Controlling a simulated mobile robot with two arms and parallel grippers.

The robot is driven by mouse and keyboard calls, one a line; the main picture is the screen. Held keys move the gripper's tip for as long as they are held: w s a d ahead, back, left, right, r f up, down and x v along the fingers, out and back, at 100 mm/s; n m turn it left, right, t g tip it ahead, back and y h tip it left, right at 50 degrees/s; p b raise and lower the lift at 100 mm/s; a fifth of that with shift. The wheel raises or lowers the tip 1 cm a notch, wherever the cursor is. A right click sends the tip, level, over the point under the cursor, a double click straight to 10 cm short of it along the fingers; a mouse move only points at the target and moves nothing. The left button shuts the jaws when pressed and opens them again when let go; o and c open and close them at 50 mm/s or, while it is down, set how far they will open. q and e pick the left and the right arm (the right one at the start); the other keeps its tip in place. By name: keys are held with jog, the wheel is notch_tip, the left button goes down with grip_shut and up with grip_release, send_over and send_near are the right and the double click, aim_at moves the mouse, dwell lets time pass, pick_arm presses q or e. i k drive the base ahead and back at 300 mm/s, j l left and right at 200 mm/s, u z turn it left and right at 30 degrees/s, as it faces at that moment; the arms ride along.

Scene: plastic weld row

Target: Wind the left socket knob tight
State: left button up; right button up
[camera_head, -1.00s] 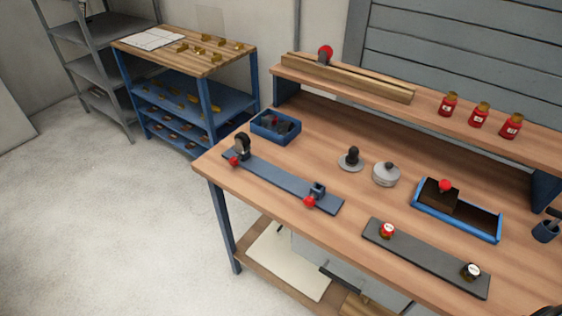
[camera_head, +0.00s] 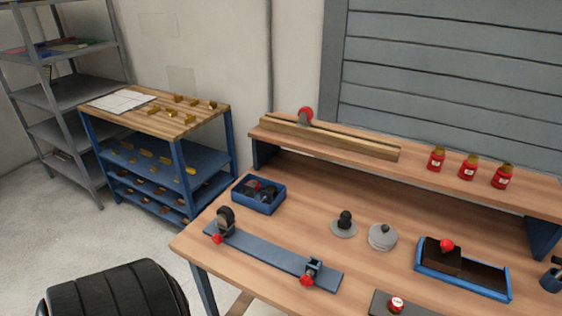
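A blue-grey strip (camera_head: 262,254) lies along the front left part of the wooden bench, with a socket at each end. The left socket (camera_head: 226,219) is a dark upright ring-like holder, with its red knob (camera_head: 217,239) low on its front side. The right socket (camera_head: 313,267) is a small blue-grey block with a dark opening and its own red knob (camera_head: 306,281). How tight either knob is cannot be told. Neither of my grippers can be made out.
A blue bin (camera_head: 259,195) with dark parts stands behind the strip. A dark knobbed disc (camera_head: 344,227), a lidded grey pot (camera_head: 382,237) and a blue tray (camera_head: 480,285) are to the right. A raised shelf (camera_head: 350,146) runs along the back.

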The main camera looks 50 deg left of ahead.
aim_at(217, 239)
jog(key=j+z, duration=0.3)
jog(key=j, duration=0.15)
jog(key=k+j+z, duration=0.2)
jog(key=j+z, duration=0.15)
jog(key=k+j+z, duration=0.15)
jog(key=j+z, duration=0.15)
jog(key=j, duration=0.15)
jog(key=k+j+z, duration=0.5)
jog(key=j+z, duration=0.15)
jog(key=j, duration=0.05)
